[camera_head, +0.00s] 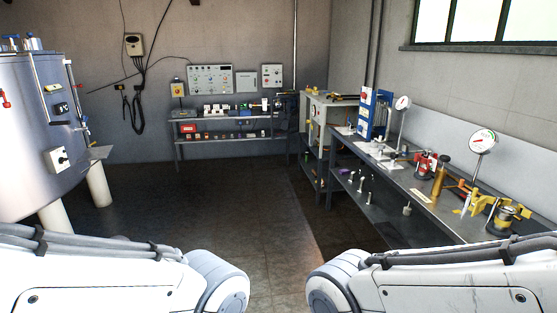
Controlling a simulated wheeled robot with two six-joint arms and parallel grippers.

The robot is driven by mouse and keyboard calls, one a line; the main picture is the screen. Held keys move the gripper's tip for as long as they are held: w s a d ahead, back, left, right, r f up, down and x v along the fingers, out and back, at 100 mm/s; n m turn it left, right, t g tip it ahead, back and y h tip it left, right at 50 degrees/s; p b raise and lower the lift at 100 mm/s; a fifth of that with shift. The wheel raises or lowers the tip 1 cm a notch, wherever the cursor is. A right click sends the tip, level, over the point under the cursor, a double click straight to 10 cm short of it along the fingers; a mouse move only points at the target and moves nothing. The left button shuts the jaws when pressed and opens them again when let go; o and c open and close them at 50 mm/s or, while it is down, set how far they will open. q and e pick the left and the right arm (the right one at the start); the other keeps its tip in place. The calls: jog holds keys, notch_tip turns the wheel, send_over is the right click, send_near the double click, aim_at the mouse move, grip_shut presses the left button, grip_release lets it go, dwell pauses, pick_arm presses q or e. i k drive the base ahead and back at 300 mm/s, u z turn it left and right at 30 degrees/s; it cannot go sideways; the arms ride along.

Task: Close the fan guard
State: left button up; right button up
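I cannot make out a fan guard for certain in the head view. A pale boxy unit (323,112) with yellow and dark parts on top stands at the far right corner, too small to tell whether it has a guard. Links of my two white arms cross the bottom of the view, one from the left and one from the right. Both grippers are out of view, so nothing they hold can be seen.
A large steel tank (30,130) on pale legs stands at the left. A long grey bench (415,183) with gauges and tools runs along the right wall. A back bench (225,141) sits below wall panels (210,79). The middle floor (210,190) is clear.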

aim_at(287, 116)
jog(key=i, duration=5.9)
jog(key=u, duration=1)
jog(key=i, duration=4.2)
jog(key=z, duration=2.05)
